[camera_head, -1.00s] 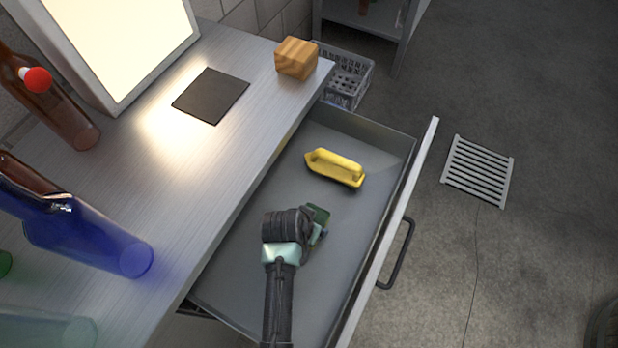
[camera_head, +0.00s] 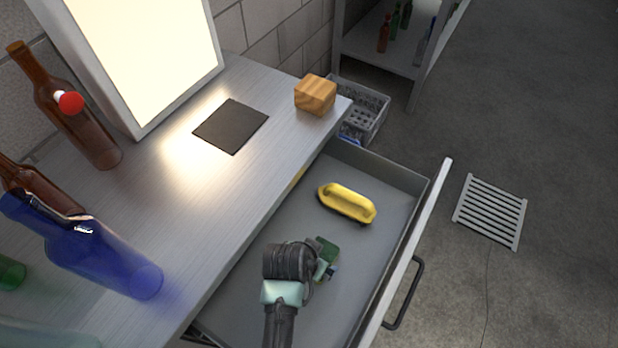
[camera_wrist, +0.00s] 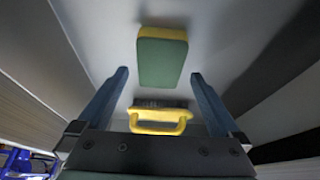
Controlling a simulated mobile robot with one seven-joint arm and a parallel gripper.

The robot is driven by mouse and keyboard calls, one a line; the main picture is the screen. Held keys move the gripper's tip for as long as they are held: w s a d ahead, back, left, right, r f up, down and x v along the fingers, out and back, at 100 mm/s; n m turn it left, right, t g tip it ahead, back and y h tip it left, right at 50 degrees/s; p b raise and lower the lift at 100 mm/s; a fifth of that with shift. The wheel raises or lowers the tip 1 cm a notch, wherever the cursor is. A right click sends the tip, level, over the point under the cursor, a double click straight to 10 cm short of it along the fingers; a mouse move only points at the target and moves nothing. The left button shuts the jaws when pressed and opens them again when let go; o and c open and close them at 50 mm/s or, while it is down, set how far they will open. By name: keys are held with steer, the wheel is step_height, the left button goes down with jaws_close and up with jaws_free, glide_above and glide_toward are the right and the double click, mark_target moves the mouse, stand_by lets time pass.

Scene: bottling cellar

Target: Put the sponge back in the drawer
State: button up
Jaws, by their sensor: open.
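The sponge, a green and yellow block, is inside the open drawer (camera_head: 383,253). Its green side shows beside my gripper (camera_head: 322,262) in the head view (camera_head: 327,247). In the wrist view the sponge (camera_wrist: 162,60) lies between and slightly beyond the tips of my gripper (camera_wrist: 160,75), with a gap to each finger. My gripper is open, low over the drawer. I cannot tell whether the sponge rests flat on the drawer floor. My wrist hides part of the drawer floor.
A yellow-handled brush (camera_head: 346,203) lies towards the drawer's far end; it also shows in the wrist view (camera_wrist: 160,119). The worktop holds a wooden block (camera_head: 315,95), a dark mat (camera_head: 231,126), a blue bottle (camera_head: 100,262) and a brown bottle (camera_head: 80,120). A crate (camera_head: 362,108) stands behind.

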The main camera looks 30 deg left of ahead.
steer(key=p+v, duration=0.1)
steer(key=v, duration=0.6)
steer(key=shift+r, duration=0.35)
steer(key=shift+s, duration=0.1)
steer(key=w+d+r+t+y, duration=0.1)
steer(key=w+r+t, duration=0.4)
steer(key=r, duration=0.6)
steer(key=w+d+r+t+y, duration=0.1)
steer(key=w+r+t, duration=0.1)
steer(key=w+r, duration=0.7)
steer(key=w+d+r+t, duration=0.1)
steer(key=w+r+t, duration=0.3)
steer(key=r, duration=0.9)
steer(key=s+d+r+t, duration=0.1)
steer(key=d+r+t, duration=0.1)
steer(key=r, duration=0.6)
steer(key=s+d+r+t, duration=0.1)
steer(key=d+r+t, duration=0.15)
steer(key=r, duration=0.55)
steer(key=s+d+r+t+h, duration=0.1)
steer(key=s+d+r+t, duration=0.1)
steer(key=s+r, duration=0.3)
steer(key=s+d+r+t, duration=0.3)
steer(key=s+r+t, duration=0.2)
steer(key=r, duration=0.8)
steer(key=shift+s+d+r+h, duration=0.2)
steer(key=shift+s+h, duration=0.2)
steer(key=shift+s, duration=0.1)
